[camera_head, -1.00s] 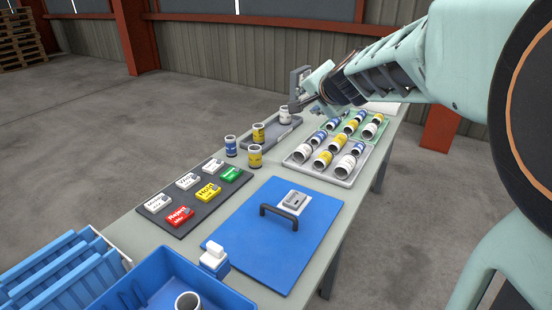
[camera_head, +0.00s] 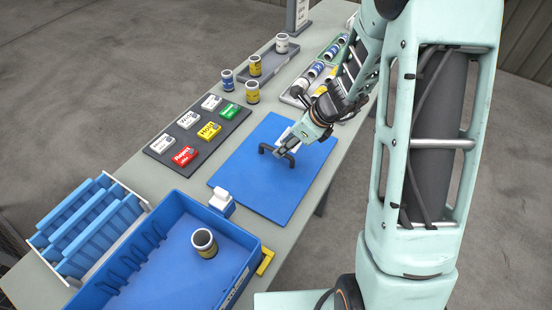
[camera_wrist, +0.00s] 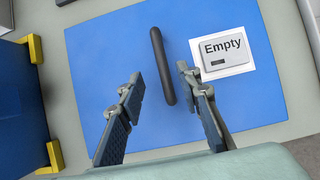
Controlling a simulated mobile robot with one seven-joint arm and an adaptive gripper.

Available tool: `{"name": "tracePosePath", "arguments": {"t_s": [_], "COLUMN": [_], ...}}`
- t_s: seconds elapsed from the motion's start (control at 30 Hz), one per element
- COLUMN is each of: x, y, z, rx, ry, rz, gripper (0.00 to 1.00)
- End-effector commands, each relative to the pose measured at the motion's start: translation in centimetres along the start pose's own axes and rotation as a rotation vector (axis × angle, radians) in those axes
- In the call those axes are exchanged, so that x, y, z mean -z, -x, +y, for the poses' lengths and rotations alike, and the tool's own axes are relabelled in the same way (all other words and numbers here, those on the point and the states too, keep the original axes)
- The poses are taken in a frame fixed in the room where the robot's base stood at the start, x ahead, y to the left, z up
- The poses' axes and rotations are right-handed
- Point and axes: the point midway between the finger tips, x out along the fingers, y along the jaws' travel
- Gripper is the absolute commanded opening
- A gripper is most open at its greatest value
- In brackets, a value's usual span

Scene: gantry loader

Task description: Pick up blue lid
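The blue lid (camera_head: 250,188) lies flat on the table and also fills much of the wrist view (camera_wrist: 98,60). Its dark bar handle (camera_wrist: 160,66) stands up near the middle; part of it shows in the head view (camera_head: 268,150). An "Empty" block (camera_wrist: 222,52) on a white patch sits on the lid beside the handle. My gripper (camera_wrist: 158,84) is open above the lid. In the wrist view its two fingers lie on either side of the handle's line. I cannot tell whether the fingers touch the handle.
A blue bin (camera_head: 165,275) holding one can (camera_head: 204,243) stands in front of the lid, with a small white-topped block (camera_head: 221,203) by its corner. A dark mat with labelled blocks (camera_head: 184,156) lies left. Trays of cans (camera_head: 322,72) stand behind.

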Motion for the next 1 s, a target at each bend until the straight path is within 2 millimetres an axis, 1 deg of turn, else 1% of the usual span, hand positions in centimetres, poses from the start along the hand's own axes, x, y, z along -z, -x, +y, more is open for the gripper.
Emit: {"name": "tracePosePath", "arguments": {"t_s": [0.03, 0.23, 0.5, 0.63, 0.83, 1.0], "x": [0.1, 0.0, -0.1, -0.2, -0.2, -0.2], "y": [-0.7, -2.0, -5.6, -6.2, -6.2, -6.2], "z": [0.0, -0.1, -0.4, -0.4, -0.4, -0.4], "rx": [0.000, 0.000, 0.001, 0.003, 0.003, 0.003], "ry": [0.001, 0.002, 0.002, 0.002, 0.003, 0.003], "rz": [0.001, 0.001, 0.002, 0.001, 0.001, 0.001], "gripper": [0.32, 0.32, 0.32, 0.32, 0.32, 0.13]}}
